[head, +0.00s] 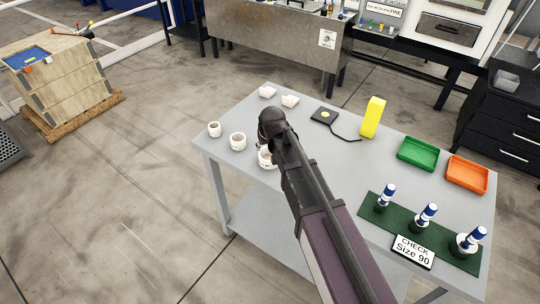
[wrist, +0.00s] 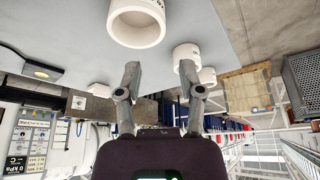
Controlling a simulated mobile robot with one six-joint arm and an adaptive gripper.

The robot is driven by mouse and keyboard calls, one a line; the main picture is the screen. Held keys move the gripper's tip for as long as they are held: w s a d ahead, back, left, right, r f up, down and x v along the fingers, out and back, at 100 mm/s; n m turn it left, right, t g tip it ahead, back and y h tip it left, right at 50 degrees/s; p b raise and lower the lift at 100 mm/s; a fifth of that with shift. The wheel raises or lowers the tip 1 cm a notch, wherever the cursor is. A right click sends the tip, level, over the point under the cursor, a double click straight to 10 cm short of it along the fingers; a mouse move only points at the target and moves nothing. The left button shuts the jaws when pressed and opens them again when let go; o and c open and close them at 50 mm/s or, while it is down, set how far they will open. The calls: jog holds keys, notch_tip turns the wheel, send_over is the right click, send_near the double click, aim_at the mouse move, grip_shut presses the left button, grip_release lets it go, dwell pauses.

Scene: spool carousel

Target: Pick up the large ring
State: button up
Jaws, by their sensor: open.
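The large ring (head: 264,161) is a thick white ring on the grey table (head: 330,150). My arm partly hides it in the head view. In the wrist view the large ring (wrist: 137,40) is at the top, cut by the edge, with its round opening showing. A middle ring (head: 238,141) and a smaller ring (head: 214,130) stand left of it in a row. My gripper (wrist: 160,68) is open and empty. Its left fingertip is just below the large ring in the picture; its right fingertip overlaps the middle ring (wrist: 186,52). Whether either touches a ring, I cannot tell.
Two white pieces (head: 290,100) lie at the back. A black pad (head: 324,116), a yellow block (head: 373,117), a green tray (head: 418,154) and an orange tray (head: 467,174) stand right. Blue-and-white posts stand on a green base (head: 400,222) behind a "CHECK Size 90" sign (head: 412,252).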

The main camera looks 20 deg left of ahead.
aim_at(260, 159)
jog(key=shift+f, duration=0.1)
jog(key=b+x, duration=0.8)
jog(key=shift+w+a+f, duration=0.1)
jog(key=shift+f, duration=0.1)
dwell(0.6)
jog(key=shift+f, duration=0.1)
jog(key=shift+b+x, duration=2.4)
jog(key=shift+x, duration=0.1)
jog(key=shift+a, duration=0.1)
jog(key=shift+c, duration=0.2)
grip_shut()
